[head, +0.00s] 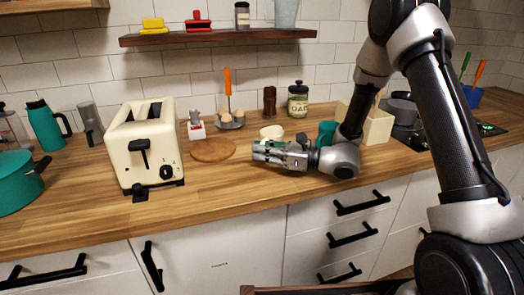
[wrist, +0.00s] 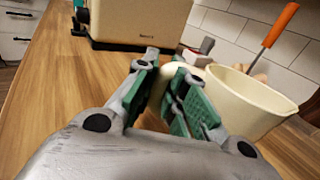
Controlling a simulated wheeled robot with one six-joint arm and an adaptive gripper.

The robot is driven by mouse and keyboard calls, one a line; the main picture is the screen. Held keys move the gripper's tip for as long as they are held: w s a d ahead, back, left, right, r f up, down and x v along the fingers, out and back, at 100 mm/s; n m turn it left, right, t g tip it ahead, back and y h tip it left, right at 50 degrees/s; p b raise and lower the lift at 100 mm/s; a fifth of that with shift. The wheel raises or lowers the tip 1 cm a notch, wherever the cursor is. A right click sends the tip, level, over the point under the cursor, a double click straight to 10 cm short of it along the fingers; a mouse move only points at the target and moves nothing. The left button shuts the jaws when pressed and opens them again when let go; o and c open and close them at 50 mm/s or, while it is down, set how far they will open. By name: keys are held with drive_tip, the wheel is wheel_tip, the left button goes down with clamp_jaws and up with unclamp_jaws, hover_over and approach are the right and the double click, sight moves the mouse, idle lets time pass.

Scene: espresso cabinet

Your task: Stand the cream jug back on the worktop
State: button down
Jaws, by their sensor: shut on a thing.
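My gripper (head: 262,150) is low over the worktop (head: 230,186), fingers pointing left. In the wrist view my gripper (wrist: 166,95) is shut on a pale cream part of the cream jug, seemingly its handle. The cream jug (wrist: 250,100) is just right of the fingers there, its open mouth showing and its rim slanting in the picture. In the head view the cream jug (head: 271,131) shows only as a small pale patch behind my gripper. Its base is hidden, so I cannot tell whether it touches the worktop.
A cream toaster (head: 145,145) and a round wooden board (head: 213,150) lie left of my gripper. An egg holder (head: 231,121), an oats jar (head: 298,100) and a teal cup (head: 326,132) stand behind. The front strip of worktop is clear.

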drive_tip(key=c, duration=1.5)
unclamp_jaws()
drive_tip(key=shift+f, duration=0.1)
